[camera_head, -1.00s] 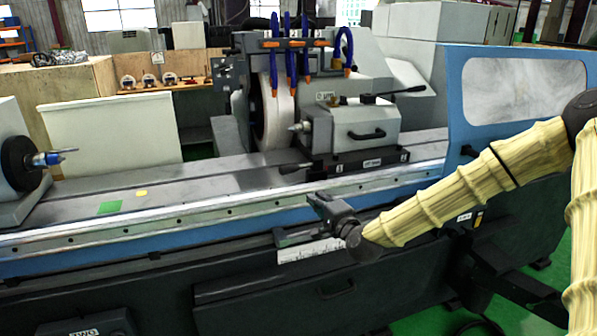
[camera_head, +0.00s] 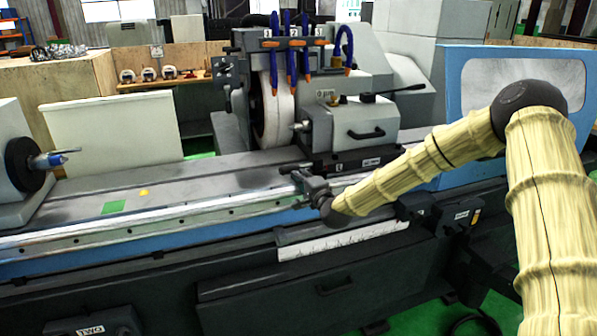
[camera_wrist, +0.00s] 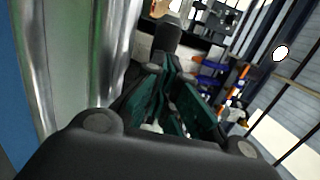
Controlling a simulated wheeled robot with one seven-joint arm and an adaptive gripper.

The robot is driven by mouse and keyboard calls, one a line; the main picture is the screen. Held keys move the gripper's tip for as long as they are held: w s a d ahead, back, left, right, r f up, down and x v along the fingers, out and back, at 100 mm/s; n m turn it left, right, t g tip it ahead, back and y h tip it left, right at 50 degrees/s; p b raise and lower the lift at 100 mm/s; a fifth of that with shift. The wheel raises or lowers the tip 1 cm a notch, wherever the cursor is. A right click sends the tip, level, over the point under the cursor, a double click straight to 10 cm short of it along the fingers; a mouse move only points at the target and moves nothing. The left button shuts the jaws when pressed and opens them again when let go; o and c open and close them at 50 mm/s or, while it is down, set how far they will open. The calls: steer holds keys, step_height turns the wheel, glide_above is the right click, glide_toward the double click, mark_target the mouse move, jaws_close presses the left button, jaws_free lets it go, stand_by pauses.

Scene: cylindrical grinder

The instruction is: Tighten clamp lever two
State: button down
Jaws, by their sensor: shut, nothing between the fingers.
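A short dark lever (camera_head: 290,168) sticks out to the left at the foot of the grey headed unit (camera_head: 350,130); its number cannot be read, so I cannot tell for sure that it is clamp lever two. My gripper (camera_head: 300,178) is shut and empty, just in front of and beside this lever; contact cannot be told. In the wrist view my gripper (camera_wrist: 166,72) shows its dark green fingers, with a black rounded cylinder (camera_wrist: 168,38) just beyond their tips, probably the lever's end.
The long machine bed (camera_head: 200,180) with its pale front rail lies below my gripper. A grinding wheel (camera_head: 273,115) with blue hoses stands behind. A blue door (camera_head: 520,75) is at the right.

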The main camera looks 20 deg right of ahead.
steer(key=shift+w+a, duration=0.1)
steer(key=shift+w, duration=0.65)
